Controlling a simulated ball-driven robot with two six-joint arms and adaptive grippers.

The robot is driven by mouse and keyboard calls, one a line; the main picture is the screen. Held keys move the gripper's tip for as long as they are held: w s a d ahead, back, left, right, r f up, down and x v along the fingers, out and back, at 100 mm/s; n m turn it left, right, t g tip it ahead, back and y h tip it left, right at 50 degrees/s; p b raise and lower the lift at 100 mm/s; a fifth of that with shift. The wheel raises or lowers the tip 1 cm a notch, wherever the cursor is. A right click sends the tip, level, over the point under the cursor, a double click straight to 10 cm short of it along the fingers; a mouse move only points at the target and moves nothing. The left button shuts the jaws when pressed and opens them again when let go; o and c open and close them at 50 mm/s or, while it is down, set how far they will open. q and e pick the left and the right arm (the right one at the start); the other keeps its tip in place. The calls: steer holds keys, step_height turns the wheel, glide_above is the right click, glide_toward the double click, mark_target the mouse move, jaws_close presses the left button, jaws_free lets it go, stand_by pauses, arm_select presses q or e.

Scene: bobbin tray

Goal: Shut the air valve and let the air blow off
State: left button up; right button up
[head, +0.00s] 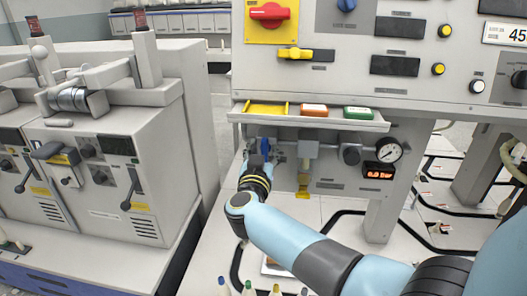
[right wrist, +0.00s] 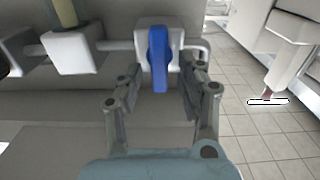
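The air valve (right wrist: 174,34) is a white block on a horizontal pipe under the machine's shelf, with a blue lever (right wrist: 159,68) hanging straight down, across the pipe. In the head view the blue lever (head: 265,146) shows just above my right gripper (head: 262,161). In the right wrist view my right gripper (right wrist: 158,88) is open, with one finger on each side of the lever and gaps visible on both sides. A round pressure gauge (head: 388,152) and a red digital bar display (head: 380,171) sit to the right; its figures look like 0.0 but are small. My left gripper is out of view.
A shelf (head: 350,124) with a yellow tray and two small boxes juts out above the valve. A filter with a yellowish bowl (head: 303,184) hangs to the right of it. Grey machines (head: 110,150) stand on the left, across a narrow gap.

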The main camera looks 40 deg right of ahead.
steer(key=shift+s+a, duration=0.2)
steer(key=shift+a, duration=0.05)
steer(key=v, duration=0.7)
stand_by(0.4)
